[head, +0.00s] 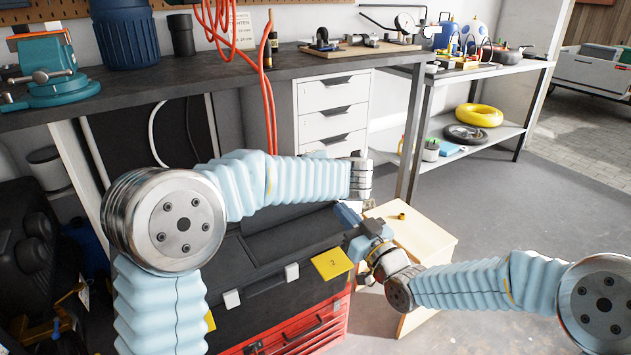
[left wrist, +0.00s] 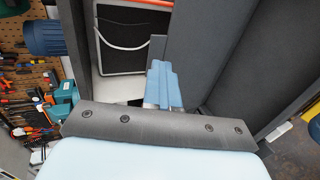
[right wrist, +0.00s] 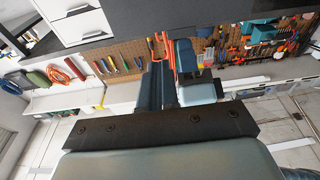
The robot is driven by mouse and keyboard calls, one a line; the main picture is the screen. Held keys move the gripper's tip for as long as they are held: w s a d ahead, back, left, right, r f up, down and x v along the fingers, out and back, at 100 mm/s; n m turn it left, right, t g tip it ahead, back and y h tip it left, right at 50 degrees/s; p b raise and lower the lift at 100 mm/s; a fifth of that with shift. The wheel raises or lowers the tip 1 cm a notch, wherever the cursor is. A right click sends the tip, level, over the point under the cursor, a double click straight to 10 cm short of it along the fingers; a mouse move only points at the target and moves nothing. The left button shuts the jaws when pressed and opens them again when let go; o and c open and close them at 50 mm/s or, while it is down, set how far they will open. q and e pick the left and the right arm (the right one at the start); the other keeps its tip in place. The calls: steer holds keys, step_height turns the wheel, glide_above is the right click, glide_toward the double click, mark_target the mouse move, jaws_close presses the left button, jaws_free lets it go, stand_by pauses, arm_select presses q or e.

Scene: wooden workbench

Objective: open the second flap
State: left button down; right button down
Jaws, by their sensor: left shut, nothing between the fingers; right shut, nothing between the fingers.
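A black case (head: 250,302) with two light latches sits on a red drawer unit (head: 325,325), low in front of the workbench. A yellow tag marked 2 (head: 332,263) is at its right front. Part of another yellow tag (head: 209,320) shows farther left. My left arm crosses above the case and hides part of its top, so I cannot tell how its flaps stand. My right gripper (head: 350,218) is shut and empty near the case's right rear corner; I cannot tell if it touches. My left gripper (left wrist: 163,82) is shut and empty in the left wrist view, beside dark panels.
A pale wooden box (head: 425,238) with a small brass-coloured ring (head: 401,216) on it stands right of the case. The workbench (head: 190,80) carries a teal vise (head: 52,72). Red cables (head: 268,110) hang over its front edge. Floor is clear at the right.

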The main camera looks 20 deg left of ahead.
steer(key=x, duration=1.2)
steer(key=shift+w+a, duration=0.15)
steer(key=shift+a, duration=0.05)
steer(key=shift+w+a+r, duration=0.15)
steer(key=shift+w+a, duration=0.3)
steer(key=shift+a, duration=0.1)
arm_select(q)
steer(key=c, duration=1.9)
jaws_free()
steer(key=o, duration=0.6)
